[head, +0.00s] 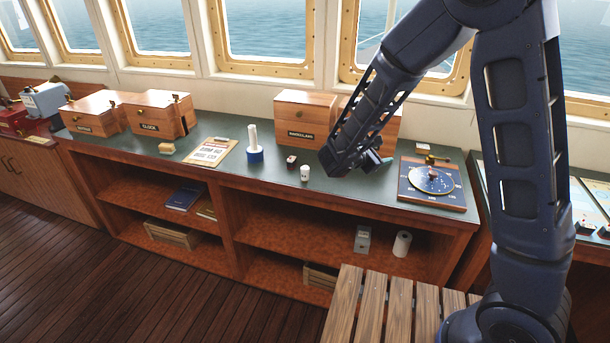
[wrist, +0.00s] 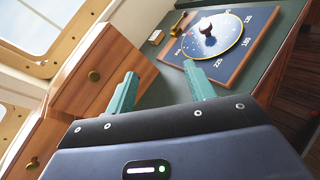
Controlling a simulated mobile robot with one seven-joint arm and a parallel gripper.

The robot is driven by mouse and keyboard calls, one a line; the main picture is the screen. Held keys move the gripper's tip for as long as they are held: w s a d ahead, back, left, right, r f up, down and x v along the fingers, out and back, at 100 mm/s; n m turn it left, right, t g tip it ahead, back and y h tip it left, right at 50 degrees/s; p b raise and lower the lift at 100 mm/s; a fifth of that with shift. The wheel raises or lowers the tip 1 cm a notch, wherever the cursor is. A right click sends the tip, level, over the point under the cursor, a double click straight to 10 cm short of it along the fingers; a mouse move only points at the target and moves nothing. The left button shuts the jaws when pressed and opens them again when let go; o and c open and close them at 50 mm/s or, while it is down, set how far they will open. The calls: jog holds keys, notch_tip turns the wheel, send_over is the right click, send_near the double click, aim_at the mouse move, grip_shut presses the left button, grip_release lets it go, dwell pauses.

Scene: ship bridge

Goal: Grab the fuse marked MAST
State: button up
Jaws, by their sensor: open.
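No fuse with a readable MAST mark shows in either view. A small white cylinder (head: 305,173) stands upright on the green counter top (head: 225,127), left of my gripper; any marking on it is too small to read. A small dark block (head: 291,160) lies just behind it, also with no readable mark. My gripper (head: 377,160) is low over the counter, right of both and apart from them. In the wrist view its teal fingers (wrist: 160,72) are spread with nothing between them. My arm hides part of the counter and of the wooden boxes behind.
A blue board with a round dial (head: 432,180) lies right of my gripper; the wrist view shows it ahead (wrist: 215,40). Wooden boxes (head: 305,117) stand behind. A white post on a blue base (head: 254,145) and a clipboard (head: 211,152) are left. A slatted bench (head: 385,310) is in front.

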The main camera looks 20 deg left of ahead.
jog(key=s+a+f+n+t+y, duration=0.2)
jog(key=a+f+n, duration=0.1)
jog(key=a, duration=0.3)
jog(key=s+a+f+n+t+y, duration=0.1)
jog(key=a+f+n+t+y, duration=0.15)
jog(key=a, duration=0.25)
jog(key=n+y, duration=0.6)
jog(key=n, duration=0.1)
send_near(304, 172)
jog(key=shift+t, duration=0.45)
jog(key=shift+w+a+f, duration=0.15)
jog(key=shift+w+a, duration=0.15)
jog(key=shift+w, duration=1.65)
jog(key=shift+w+a+f, duration=0.15)
jog(key=shift+w+a, duration=0.1)
jog(key=shift+w, duration=1.65)
jog(key=shift+w+a+f, duration=0.15)
jog(key=shift+w+a, duration=0.15)
jog(key=shift+w, duration=1.65)
jog(key=c, duration=1)
jog(key=shift+r, duration=0.1)
jog(key=shift+c, duration=0.2)
